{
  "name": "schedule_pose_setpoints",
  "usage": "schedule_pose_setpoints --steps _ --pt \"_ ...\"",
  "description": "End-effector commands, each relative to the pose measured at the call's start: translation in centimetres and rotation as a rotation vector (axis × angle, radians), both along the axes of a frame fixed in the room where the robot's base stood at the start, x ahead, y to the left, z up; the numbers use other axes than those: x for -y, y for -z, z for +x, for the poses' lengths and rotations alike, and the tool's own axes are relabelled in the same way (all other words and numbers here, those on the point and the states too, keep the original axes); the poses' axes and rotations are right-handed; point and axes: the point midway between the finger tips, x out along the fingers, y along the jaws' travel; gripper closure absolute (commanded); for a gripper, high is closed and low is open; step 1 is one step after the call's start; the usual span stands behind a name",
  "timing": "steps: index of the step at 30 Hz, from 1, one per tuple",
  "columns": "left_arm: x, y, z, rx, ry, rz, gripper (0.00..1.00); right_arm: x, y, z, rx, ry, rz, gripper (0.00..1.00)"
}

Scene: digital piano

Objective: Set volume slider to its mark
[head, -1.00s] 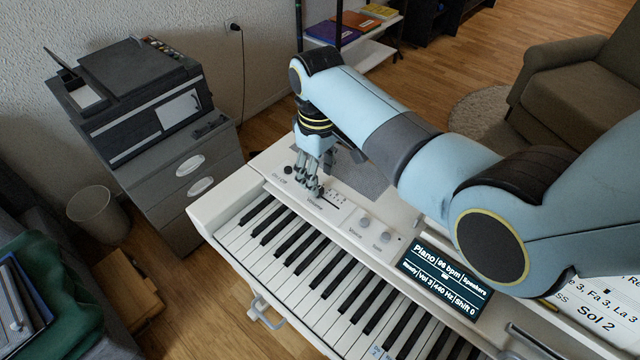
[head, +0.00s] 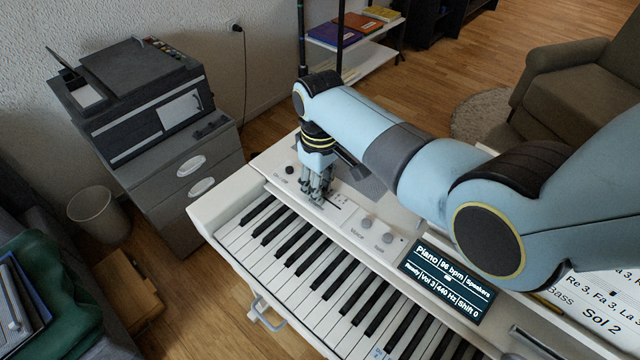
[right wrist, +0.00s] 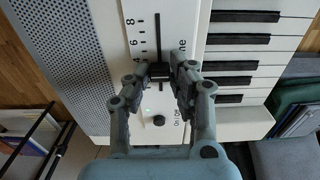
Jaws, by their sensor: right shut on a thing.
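The volume slider's dark cap (right wrist: 160,70) sits in the lower part of its slot in the right wrist view, near the figure 4 of a scale that shows 4, 6 and 8. My right gripper (right wrist: 161,77) is shut on this cap, one finger on each side. In the head view, my right gripper (head: 318,196) points down at the left end of the piano's white panel and hides the cap. The piano's display (head: 448,277) reads Vol 3. I cannot make out a separate target mark. My left gripper is not in view.
An On/Off knob (right wrist: 159,121) is just below the slot in the right wrist view. Two round knobs (head: 376,231) stand right of the slider in the head view. The keys (head: 300,270) run along the front. A printer (head: 145,100) stands on drawers at the left.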

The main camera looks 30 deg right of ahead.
Motion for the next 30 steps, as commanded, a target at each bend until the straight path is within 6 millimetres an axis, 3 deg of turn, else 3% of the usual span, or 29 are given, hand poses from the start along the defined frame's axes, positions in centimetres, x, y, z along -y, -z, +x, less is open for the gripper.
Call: schedule_pose_setpoints --steps 8,15,25,26,30 --pt "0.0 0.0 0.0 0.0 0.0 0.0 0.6 0.0 0.0 0.0 0.0 0.0 0.0 1.0" --pt "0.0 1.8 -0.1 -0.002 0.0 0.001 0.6 -1.0 0.3 2.9 0.001 0.0 0.0 1.0" --pt "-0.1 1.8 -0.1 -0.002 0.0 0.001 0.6 -1.2 -0.1 3.4 0.005 0.0 0.002 1.0" --pt "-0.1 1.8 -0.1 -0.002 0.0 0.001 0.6 -1.2 -0.1 3.4 0.005 0.0 0.002 0.74" --pt "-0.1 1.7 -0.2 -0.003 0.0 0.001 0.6 -1.2 -0.1 3.4 0.004 0.0 0.001 0.56"
